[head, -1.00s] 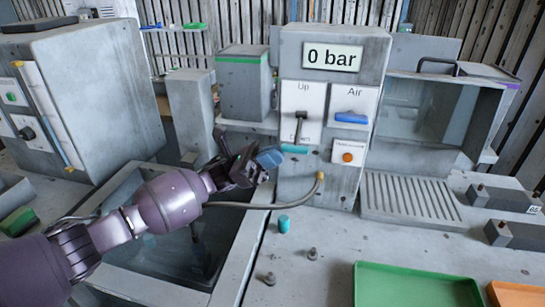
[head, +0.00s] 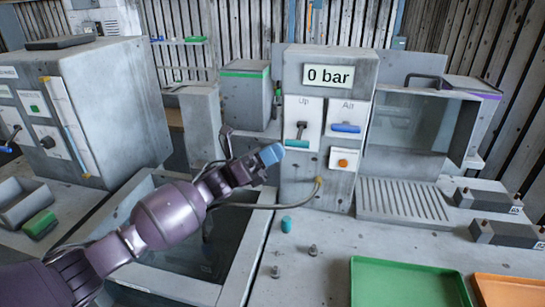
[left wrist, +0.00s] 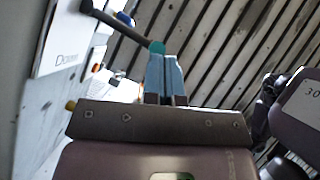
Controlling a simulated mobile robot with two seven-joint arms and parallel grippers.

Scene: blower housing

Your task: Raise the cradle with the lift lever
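The dark lift lever (head: 299,132) sits on the white Up/Down plate (head: 291,112) of the grey column. It points down and has a teal end. My left gripper (head: 271,154) is in front of the column, just left of and below the lever's end. In the left wrist view, my left gripper's blue fingers (left wrist: 166,74) lie side by side, shut with nothing visible between them. The lever (left wrist: 118,25) reaches from the panel to the fingertips there; I cannot tell whether they touch. No cradle can be made out clearly; the tank (head: 240,235) is partly hidden by my arm.
The column's display (head: 329,76) reads 0 bar. A blue air handle (head: 345,128) and an orange button (head: 343,163) are right of the lever. A hose (head: 270,206) runs below my gripper. A green tray (head: 408,285) and an orange tray (head: 508,290) are at front right.

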